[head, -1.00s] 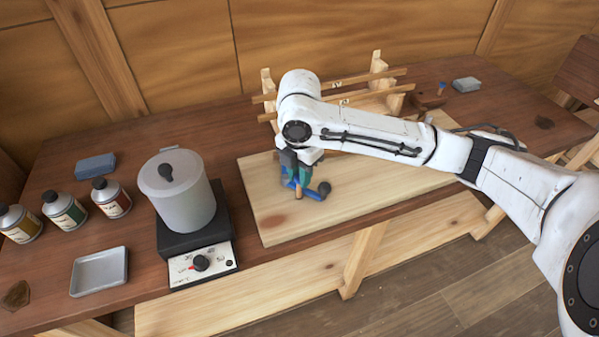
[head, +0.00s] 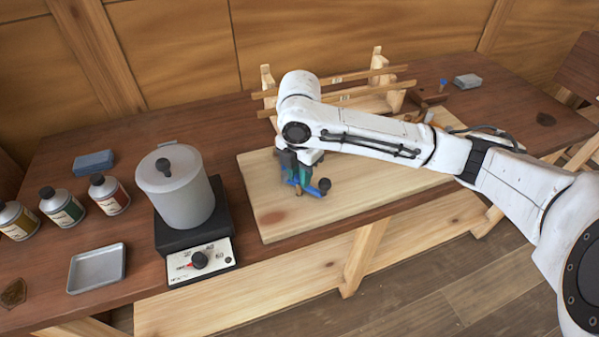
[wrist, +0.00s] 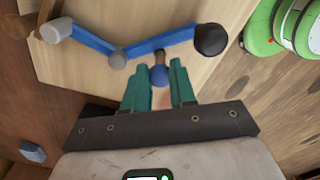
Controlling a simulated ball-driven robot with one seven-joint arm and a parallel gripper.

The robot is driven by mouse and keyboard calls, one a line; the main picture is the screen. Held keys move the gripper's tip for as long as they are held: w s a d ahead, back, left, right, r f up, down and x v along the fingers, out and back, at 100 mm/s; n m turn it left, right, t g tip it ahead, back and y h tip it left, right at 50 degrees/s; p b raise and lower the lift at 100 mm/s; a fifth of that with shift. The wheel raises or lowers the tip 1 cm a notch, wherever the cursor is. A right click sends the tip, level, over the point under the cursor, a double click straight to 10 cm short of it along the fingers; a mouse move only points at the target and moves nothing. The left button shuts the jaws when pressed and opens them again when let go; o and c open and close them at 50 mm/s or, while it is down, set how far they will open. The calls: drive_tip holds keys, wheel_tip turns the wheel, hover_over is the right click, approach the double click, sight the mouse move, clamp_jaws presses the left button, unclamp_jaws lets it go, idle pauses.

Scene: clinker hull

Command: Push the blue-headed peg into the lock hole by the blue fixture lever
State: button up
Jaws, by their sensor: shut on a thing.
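My gripper (head: 298,182) is over the pale board, its green fingers shut on the blue-headed peg. In the wrist view the peg's round blue head (wrist: 160,76) shows between the fingertips (wrist: 158,84), with a short brown shaft beyond it. In the head view a little of the peg's wooden shaft (head: 299,191) shows below the fingers. The blue fixture lever (head: 312,192) lies right by the peg; in the wrist view it (wrist: 160,42) has a black knob at one end. The lock hole is hidden, and I cannot tell how deep the peg sits.
The pale board (head: 275,220) lies on the brown bench. A pot (head: 177,190) on a hot plate (head: 200,262) stands left of it. A wooden rack (head: 375,75) stands behind my arm. Another blue-topped piece (head: 442,83) stands at the back right. The board's front is clear.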

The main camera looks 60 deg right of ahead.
drive_tip(key=shift+f, duration=0.15)
drive_tip(key=o, duration=1)
wheel_tip(320, 180, up, 8)
drive_tip(key=p, duration=0.6)
drive_tip(key=shift+p, duration=0.3)
